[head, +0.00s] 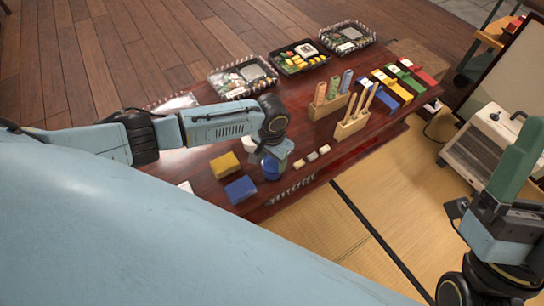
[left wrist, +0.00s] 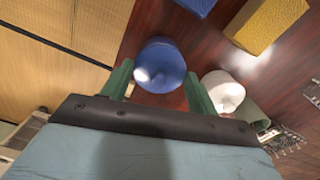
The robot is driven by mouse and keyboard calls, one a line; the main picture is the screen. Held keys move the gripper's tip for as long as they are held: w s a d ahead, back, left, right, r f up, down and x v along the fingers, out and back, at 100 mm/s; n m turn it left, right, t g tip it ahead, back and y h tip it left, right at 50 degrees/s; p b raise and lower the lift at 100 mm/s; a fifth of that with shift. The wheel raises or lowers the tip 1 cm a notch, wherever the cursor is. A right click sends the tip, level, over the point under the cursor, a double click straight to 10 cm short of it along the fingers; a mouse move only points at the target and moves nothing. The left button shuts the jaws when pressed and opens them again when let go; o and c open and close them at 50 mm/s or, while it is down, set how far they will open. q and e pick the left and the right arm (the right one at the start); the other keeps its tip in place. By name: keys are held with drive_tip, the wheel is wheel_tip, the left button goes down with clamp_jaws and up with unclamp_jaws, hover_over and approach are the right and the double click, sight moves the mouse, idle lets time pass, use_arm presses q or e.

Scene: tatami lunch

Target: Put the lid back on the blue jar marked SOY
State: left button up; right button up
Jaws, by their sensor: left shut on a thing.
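My left gripper (left wrist: 159,72) has its two green fingers on either side of a rounded blue lid (left wrist: 160,62) in the left wrist view, and is shut on it. In the head view the left gripper (head: 274,153) points down at the table's near side. The blue jar (head: 271,169) shows just below it. The fingers and wrist hide much of the jar's top, and I cannot read its marking. I cannot tell whether the lid touches the jar's rim. My right gripper (head: 512,170) is at the far right, away from the table; its finger gap is unclear.
A yellow block (head: 225,166) and a blue block (head: 240,189) lie left of the jar. A white rounded piece (left wrist: 223,92) and a pale green container (left wrist: 250,112) are close beside the left fingers. Wooden racks (head: 351,127) stand to the right. Food trays (head: 300,57) line the back.

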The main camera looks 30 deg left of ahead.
use_arm(q)
drive_tip(key=shift+s+p, duration=0.1)
drive_tip(key=shift+p, duration=0.8)
idle(0.6)
drive_tip(key=shift+f+p, duration=0.15)
drive_tip(key=shift+p, duration=0.5)
idle(1.3)
drive_tip(key=o, duration=1.4)
drive_tip(key=shift+c, duration=0.2)
drive_tip(key=shift+r+p, duration=3.55)
drive_tip(key=shift+p, duration=0.6)
